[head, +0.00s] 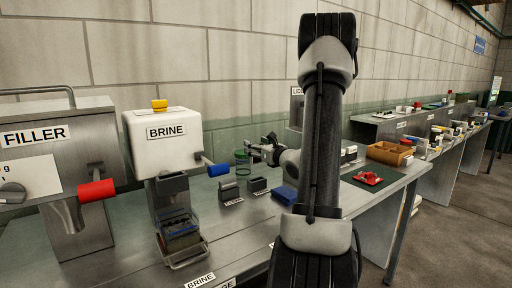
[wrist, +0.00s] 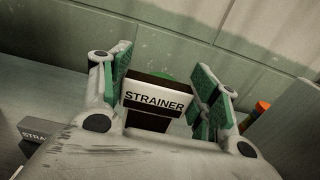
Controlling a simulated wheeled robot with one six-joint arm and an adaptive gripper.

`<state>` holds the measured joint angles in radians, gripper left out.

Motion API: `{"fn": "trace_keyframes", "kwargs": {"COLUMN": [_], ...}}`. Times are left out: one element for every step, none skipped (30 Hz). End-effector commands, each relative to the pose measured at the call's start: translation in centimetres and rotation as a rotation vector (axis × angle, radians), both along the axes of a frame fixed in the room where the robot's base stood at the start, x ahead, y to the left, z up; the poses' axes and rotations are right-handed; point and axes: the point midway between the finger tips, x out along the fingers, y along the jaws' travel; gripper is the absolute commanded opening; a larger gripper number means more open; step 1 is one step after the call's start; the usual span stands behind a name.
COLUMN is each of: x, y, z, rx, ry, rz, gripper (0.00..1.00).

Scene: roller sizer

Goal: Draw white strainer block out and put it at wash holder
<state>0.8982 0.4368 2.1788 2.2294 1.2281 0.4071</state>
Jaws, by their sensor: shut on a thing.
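A white block labelled STRAINER (wrist: 155,98) is between the fingers of my gripper (wrist: 168,82) in the wrist view. The gripper has green pads and is shut on this block. Dark parts show above and below the white face, and a bit of green shows behind it. In the head view my gripper (head: 258,149) is over the back of the bench, close beside a green see-through cylinder (head: 242,163). I cannot tell whether that cylinder joins the block. A grey holder with a STRAINER label (wrist: 42,130) shows at lower left in the wrist view. I cannot identify the wash holder.
Two small dark holders (head: 228,190) stand in front of the gripper. The BRINE machine (head: 165,150) and FILLER machine (head: 60,165) stand to the left. A blue object (head: 285,194) lies near my arm. An orange-topped object (wrist: 261,107) is right of the gripper.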

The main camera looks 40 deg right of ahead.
Motion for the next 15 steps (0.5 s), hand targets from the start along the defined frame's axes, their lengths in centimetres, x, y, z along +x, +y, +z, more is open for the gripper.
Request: {"fn": "trace_keyframes", "kwargs": {"x": [0.0,0.0,0.0,0.0,0.0,0.0,0.0,0.0,0.0,0.0,0.0,0.0,0.0,0.0,0.0], "y": [0.0,0.0,0.0,0.0,0.0,0.0,0.0,0.0,0.0,0.0,0.0,0.0,0.0,0.0,0.0], "z": [-0.3,-0.5,-0.8,-1.0,-1.3,-1.8,-2.1,-2.4,-2.8,-3.1,-3.4,-3.8,-4.0,-4.3,-4.6], "rx": [0.001,0.001,0.002,0.002,0.003,0.004,0.003,0.003,0.004,0.004,0.003,0.003,0.003,0.003,0.003], "ry": [0.001,0.001,0.001,0.001,0.002,0.003,0.002,0.002,0.002,0.002,0.002,0.002,0.002,0.001,0.001], "rz": [0.000,0.000,0.000,0.000,0.000,0.000,0.000,0.000,-0.001,-0.001,-0.001,0.000,0.000,0.000,0.000], "gripper": [0.37,0.37,0.37,0.37,0.37,0.37,0.37,0.37,0.37,0.37,0.37,0.37,0.37,0.37,0.37]}}
